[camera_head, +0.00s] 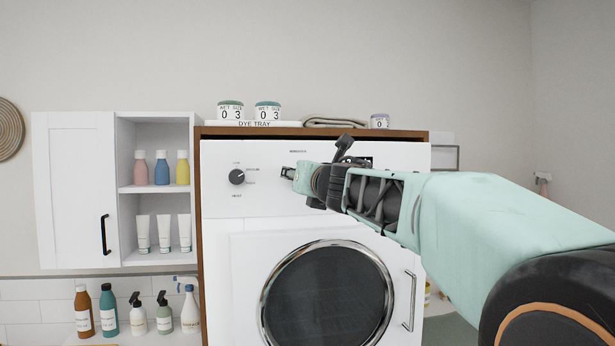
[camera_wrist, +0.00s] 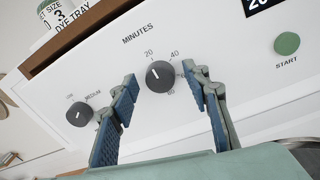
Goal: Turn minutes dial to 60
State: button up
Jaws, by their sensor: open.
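The minutes dial (camera_wrist: 159,76) is a dark round knob on the white machine panel, under the word MINUTES. My gripper (camera_wrist: 164,84) is open, with one blue-padded finger on each side of the dial. I see a gap at the left; whether the right finger touches cannot be told.
The heat dial (camera_wrist: 78,114) is left of my left finger, also in the head view (camera_head: 237,176). A green START button (camera_wrist: 287,43) and a display (camera_wrist: 262,3) are to the right. The dye tray (camera_head: 238,123) with two cups stands on top. The round door (camera_head: 328,295) is below.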

jog(key=shift+c, duration=0.3)
jog(key=c, duration=1.1)
jog(key=shift+c, duration=0.2)
jog(key=shift+f+m+t+h+b, duration=0.25)
jog(key=shift+m+b, duration=1.4)
jog(key=shift+m, duration=2.5)
jog(key=shift+m+t+h+b, duration=0.1)
jog(key=shift+m+h+b, duration=0.25)
jog(key=shift+m+b, duration=2.55)
jog(key=shift+f+m+t+h+b, duration=0.15)
jog(key=shift+m+h+b, duration=0.25)
jog(key=shift+m, duration=4.95)
jog(key=shift+r, duration=0.1)
jog(key=shift+s, duration=0.1)
